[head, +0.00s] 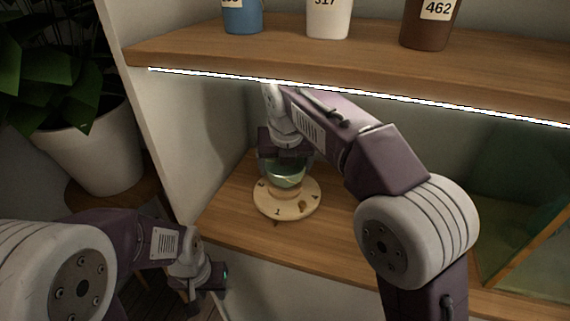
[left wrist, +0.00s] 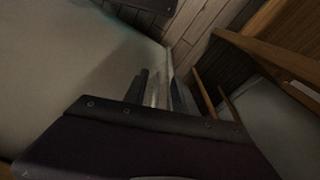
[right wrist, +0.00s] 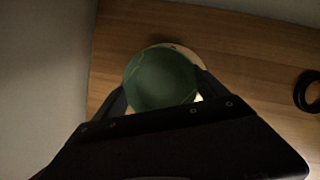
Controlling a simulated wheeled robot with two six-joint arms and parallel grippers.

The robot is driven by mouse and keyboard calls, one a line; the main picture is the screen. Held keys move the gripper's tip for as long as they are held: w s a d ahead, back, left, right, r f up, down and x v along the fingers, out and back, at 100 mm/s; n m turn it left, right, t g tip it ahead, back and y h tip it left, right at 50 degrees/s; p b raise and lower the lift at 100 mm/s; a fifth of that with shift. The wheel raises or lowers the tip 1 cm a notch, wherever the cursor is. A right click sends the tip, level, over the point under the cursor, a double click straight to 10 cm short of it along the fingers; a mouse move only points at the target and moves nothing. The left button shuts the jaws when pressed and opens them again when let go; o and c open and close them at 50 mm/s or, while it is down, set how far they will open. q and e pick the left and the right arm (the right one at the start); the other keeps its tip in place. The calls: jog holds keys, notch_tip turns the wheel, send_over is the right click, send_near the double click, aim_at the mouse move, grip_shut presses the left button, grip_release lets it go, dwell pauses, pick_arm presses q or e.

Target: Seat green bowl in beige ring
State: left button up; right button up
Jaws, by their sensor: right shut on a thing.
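The green bowl (head: 285,180) has thin gold seams and sits upright between the fingers of my right gripper (head: 285,167). In the right wrist view the bowl (right wrist: 160,80) fills the space between both fingertips of the right gripper (right wrist: 162,92). The beige ring (head: 274,211), a round base marked 1, lies on the wooden shelf directly under the bowl. Its edge shows past the bowl in the right wrist view (right wrist: 190,54). I cannot tell whether the bowl touches the ring. My left gripper (head: 209,279) is low at the front left, away from both; its fingers (left wrist: 160,92) are apart and empty.
The lower wooden shelf (head: 235,215) has a side wall close on the left. An upper shelf (head: 300,64) with a light strip and numbered cups is above my right arm. A black ring (right wrist: 308,90) lies to the right. A potted plant (head: 92,150) stands at left.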

aim_at(285, 172)
jog(key=shift+f+b, duration=0.85)
jog(key=shift+f, duration=0.4)
dwell(0.3)
jog(key=o, duration=1.5)
jog(key=shift+c, duration=0.2)
